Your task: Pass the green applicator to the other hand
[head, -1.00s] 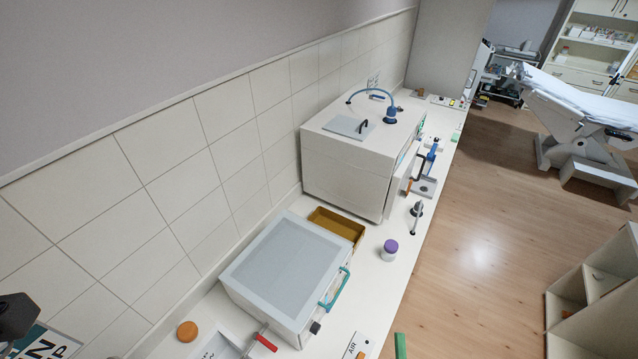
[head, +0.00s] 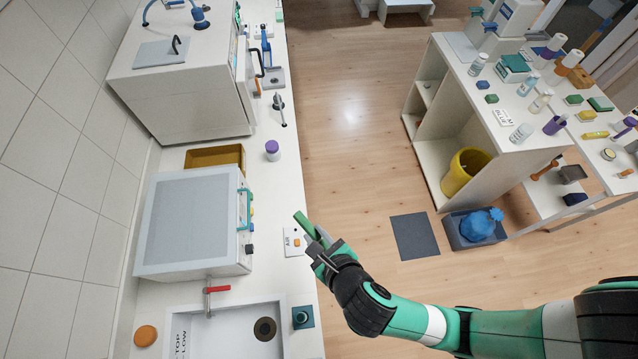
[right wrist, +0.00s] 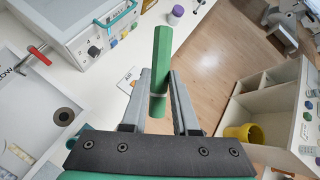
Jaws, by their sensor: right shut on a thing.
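The green applicator (head: 304,224) is a green stick. In the right wrist view the applicator (right wrist: 161,62) stands out lengthwise from between the two grey fingers. My right gripper (head: 319,243) is shut on it, above the front edge of the counter near the sink. It also shows in the right wrist view (right wrist: 158,95), with a finger on each side of the applicator. The applicator's lower end is partly hidden by the gripper. My left gripper is in neither current view.
The counter (head: 288,190) runs along the wall, with a grey-topped box (head: 185,220), a sink (head: 225,335) and a purple-capped jar (head: 272,150). A shelf unit (head: 430,120) with several bottles stands right. Open floor lies between.

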